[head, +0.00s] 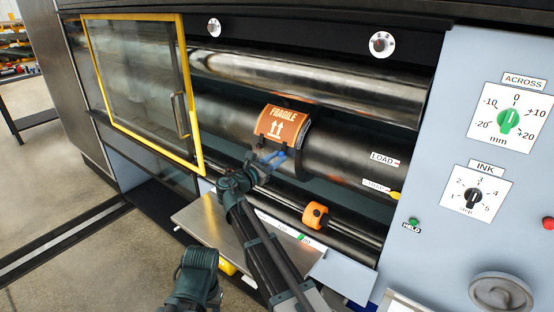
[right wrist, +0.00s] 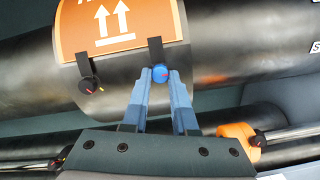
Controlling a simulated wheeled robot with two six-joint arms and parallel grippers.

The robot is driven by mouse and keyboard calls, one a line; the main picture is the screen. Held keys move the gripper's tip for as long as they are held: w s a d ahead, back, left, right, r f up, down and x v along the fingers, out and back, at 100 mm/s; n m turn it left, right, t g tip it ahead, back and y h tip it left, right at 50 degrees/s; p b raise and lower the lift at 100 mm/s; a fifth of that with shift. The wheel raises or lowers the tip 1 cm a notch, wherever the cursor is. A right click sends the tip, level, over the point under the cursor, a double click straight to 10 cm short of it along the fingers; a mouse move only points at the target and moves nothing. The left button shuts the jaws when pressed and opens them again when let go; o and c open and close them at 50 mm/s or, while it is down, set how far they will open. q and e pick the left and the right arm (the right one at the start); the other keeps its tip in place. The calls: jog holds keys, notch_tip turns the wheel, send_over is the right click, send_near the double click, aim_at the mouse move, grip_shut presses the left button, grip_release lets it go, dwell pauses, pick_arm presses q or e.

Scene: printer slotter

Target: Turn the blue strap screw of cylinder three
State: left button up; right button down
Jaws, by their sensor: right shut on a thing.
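The blue strap screw (right wrist: 160,74) sits at the lower end of a black strap on the big dark cylinder (head: 345,150). An orange plate marked FRAGILE (head: 281,122) lies on the cylinder above it. My right gripper (right wrist: 161,84) has its blue fingers on both sides of the blue screw, shut on it; the gripper also shows in the head view (head: 274,158). A black screw (right wrist: 90,87) with a red mark sits on another strap to the left in the right wrist view. My left gripper (head: 199,276) is at the bottom of the head view; its fingers are not clear.
An orange clamp (head: 315,214) sits on a rail below the cylinder. A yellow-framed glass door (head: 140,85) stands to the left. A metal shelf (head: 215,226) juts out below. A panel with ACROSS dial (head: 509,121) and INK dial (head: 473,198) is at right.

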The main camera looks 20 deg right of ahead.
jog(key=m+g, duration=0.1)
jog(key=m, duration=0.5)
jog(key=shift+w+r+p, duration=0.1)
jog(key=shift+r+p, duration=0.05)
jog(key=shift+p, duration=0.2)
jog(key=shift+m+p, duration=0.45)
jog(key=shift+m, duration=1.95)
jog(key=shift+m+g, duration=0.3)
jog(key=shift+g, duration=0.1)
jog(key=c, duration=0.7)
grip_release()
jog(key=shift+a, duration=0.1)
